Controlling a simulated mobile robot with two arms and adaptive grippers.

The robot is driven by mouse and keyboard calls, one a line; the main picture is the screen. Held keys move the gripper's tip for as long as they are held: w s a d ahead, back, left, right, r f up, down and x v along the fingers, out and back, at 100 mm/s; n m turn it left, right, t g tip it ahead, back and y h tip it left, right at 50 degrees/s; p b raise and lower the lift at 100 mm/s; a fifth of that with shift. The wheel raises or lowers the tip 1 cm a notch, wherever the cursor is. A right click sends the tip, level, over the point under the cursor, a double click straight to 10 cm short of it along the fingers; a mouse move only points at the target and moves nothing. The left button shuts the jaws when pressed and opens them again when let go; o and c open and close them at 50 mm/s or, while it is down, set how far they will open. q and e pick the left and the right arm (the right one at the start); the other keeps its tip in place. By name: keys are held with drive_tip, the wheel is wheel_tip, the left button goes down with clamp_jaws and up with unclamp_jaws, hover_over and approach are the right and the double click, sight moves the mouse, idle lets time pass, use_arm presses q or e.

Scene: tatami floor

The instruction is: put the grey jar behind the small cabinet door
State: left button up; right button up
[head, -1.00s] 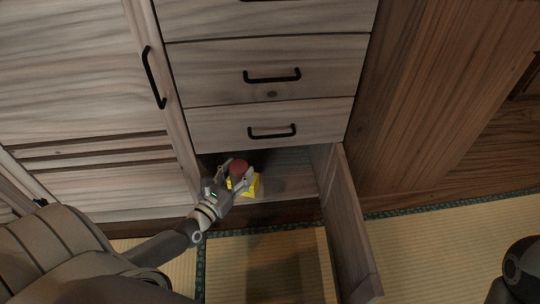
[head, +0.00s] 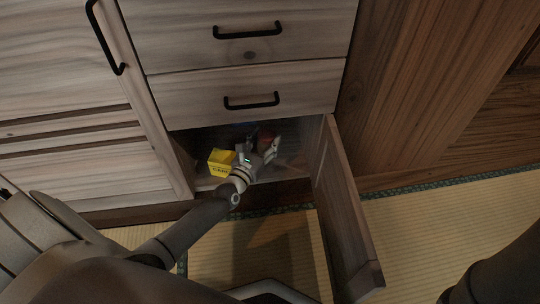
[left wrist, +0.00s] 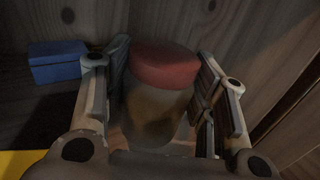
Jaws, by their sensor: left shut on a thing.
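The jar (left wrist: 156,100) has a red lid and a dull, brownish-grey body. In the left wrist view it stands roughly upright between the two fingers of my left gripper (left wrist: 165,110), which is shut on it. I cannot tell whether the jar touches the compartment floor. The small cabinet door (head: 338,200) stands open on the right side of the compartment. My right gripper is out of view.
A yellow box (head: 221,162) stands in the compartment, left of my gripper. A blue box (left wrist: 56,62) shows at left in the left wrist view. Drawers with black handles (head: 251,100) are above the opening. Tatami floor (head: 440,235) lies clear to the right.

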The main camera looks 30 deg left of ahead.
use_arm(q)
drive_tip(key=shift+w+d+f+b, duration=0.2)
drive_tip(key=shift+w+f+b, duration=0.15)
drive_tip(key=shift+f, duration=0.1)
drive_tip(key=shift+w+d+f+b, duration=0.15)
drive_tip(key=shift+w+f+b, duration=0.1)
drive_tip(key=shift+w+f, duration=0.15)
wheel_tip(320, 180, down, 3)
drive_tip(key=b, duration=0.3)
drive_tip(key=shift+d, duration=0.1)
drive_tip(key=shift+f, duration=0.35)
drive_tip(key=o, duration=0.9)
drive_tip(key=shift+r, duration=0.15)
